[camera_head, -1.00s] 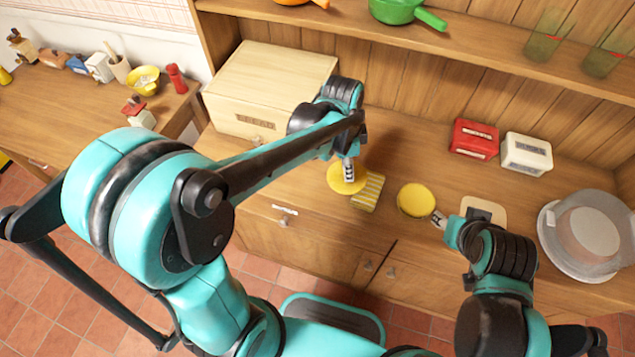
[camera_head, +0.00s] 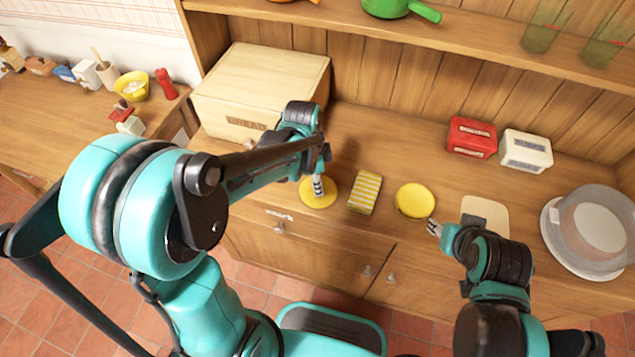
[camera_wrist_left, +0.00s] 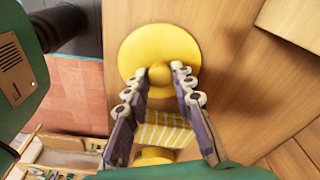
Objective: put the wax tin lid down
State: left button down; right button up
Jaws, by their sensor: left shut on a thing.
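The wax tin lid (camera_head: 325,199) is a flat yellow disc near the counter's front edge. In the left wrist view the lid (camera_wrist_left: 140,45) shows a round knob in its middle. My left gripper (camera_head: 318,183) is above it, shut on this knob between its two fingers; it also shows in the left wrist view (camera_wrist_left: 160,84). I cannot tell whether the lid touches the counter. A yellow round tin (camera_head: 415,200) stands further right. My right gripper (camera_head: 434,228) is close to the tin's front right side, its fingers too small to judge.
A bread box (camera_head: 262,88) stands behind my left arm. A pale square board (camera_head: 485,211), red box (camera_head: 472,138), white box (camera_head: 526,150) and covered cake plate (camera_head: 590,235) are at right.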

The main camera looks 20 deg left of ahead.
aim_at(313, 191)
pick_arm(q)
jog(key=shift+f, duration=0.2)
jog(key=c, duration=1.3)
grip_release()
jog(key=shift+r, duration=0.1)
jog(key=shift+r, duration=0.3)
notch_tip(313, 191, up, 11)
jog(key=a+p, duration=0.1)
jog(key=p, duration=0.3)
jog(key=s+a+r+n+t, duration=0.1)
jog(key=s+n+t, duration=0.1)
jog(key=s+n, duration=0.1)
jog(key=s+a+r+n+t, duration=0.1)
jog(key=s+n+t, duration=0.1)
jog(key=n, duration=0.4)
jog(key=s+a+r+n+t+y, duration=0.1)
jog(key=s+n+t, duration=0.1)
jog(key=s+n, duration=0.2)
jog(key=shift+s+a+r+n+t, duration=0.15)
jog(key=shift+s+a+n+t, duration=0.15)
jog(key=shift+s, duration=0.3)
